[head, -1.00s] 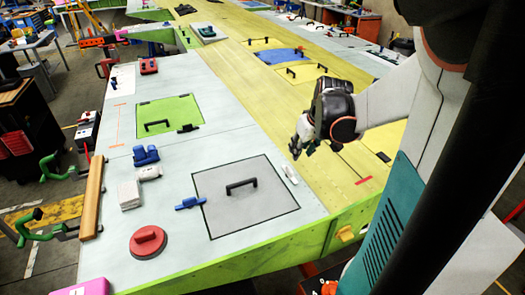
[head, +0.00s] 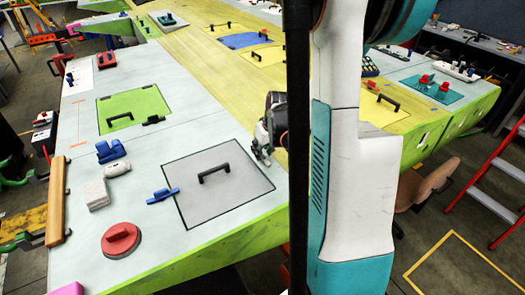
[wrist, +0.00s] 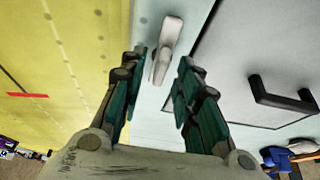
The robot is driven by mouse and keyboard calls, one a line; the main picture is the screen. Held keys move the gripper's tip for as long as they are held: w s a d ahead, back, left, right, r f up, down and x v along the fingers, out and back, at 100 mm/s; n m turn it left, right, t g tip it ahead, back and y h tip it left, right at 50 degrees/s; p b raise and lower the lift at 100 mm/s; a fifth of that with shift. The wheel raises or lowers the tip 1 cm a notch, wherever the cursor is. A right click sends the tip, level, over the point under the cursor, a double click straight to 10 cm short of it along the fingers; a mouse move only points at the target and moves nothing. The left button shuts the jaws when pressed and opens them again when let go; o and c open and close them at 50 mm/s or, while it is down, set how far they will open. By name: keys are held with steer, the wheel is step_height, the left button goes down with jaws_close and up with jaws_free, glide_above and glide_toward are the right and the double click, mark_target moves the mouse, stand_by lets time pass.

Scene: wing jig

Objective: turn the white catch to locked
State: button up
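The white catch (wrist: 167,45) shows in the wrist view as a small elongated lever on the pale surface, beside the dark outline of the grey hatch panel (head: 225,205). My gripper (wrist: 161,68) is open, with one finger on each side of the catch's near end; I cannot tell whether either finger touches it. In the head view my gripper (head: 262,153) is down by the panel's right edge and hides the catch. The panel has a black handle (head: 214,172), also in the wrist view (wrist: 280,97), and a blue catch (head: 162,195) at its left edge.
A red round object (head: 121,240), a white block (head: 96,195) and blue parts (head: 110,151) lie left of the panel. A green panel (head: 134,107) is farther back. The yellow surface (wrist: 60,70) beside the catch is clear nearby.

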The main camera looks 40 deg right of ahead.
steer(key=shift+f, duration=0.2)
jaws_close()
